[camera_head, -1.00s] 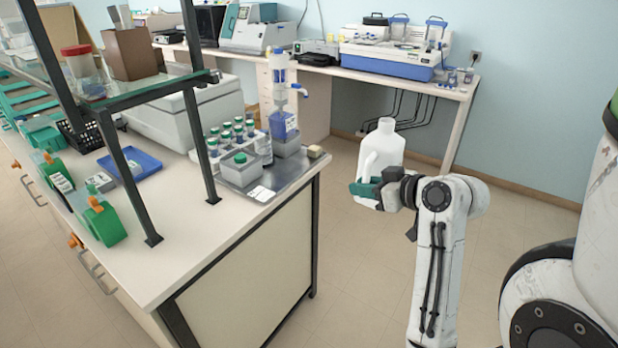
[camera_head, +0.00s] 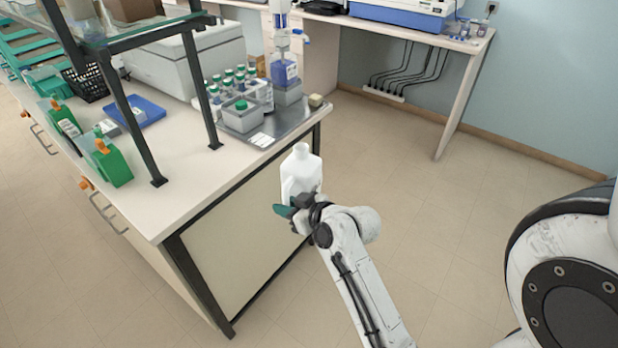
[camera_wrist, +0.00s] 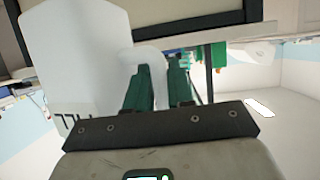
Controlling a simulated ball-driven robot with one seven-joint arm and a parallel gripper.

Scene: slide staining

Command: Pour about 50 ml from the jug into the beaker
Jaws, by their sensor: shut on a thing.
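The jug (camera_head: 301,173) is a white, open-necked plastic bottle with a side handle. My gripper (camera_head: 287,211) is shut on it and holds it upright in the air, in front of the bench's end panel. In the wrist view the jug (camera_wrist: 85,50) fills the upper left, and my gripper's green fingers (camera_wrist: 158,85) close around its handle. I cannot make out a beaker in any view. The liquid level inside the jug cannot be seen.
The bench (camera_head: 195,195) has a metal tray (camera_head: 290,122) at its near right corner, holding a bottle-top dispenser (camera_head: 284,70) and several green-capped bottles. A blue tray (camera_head: 138,114) and green holders (camera_head: 111,163) stand further left. Black shelf posts rise from the bench. The floor (camera_head: 400,170) to the right is clear.

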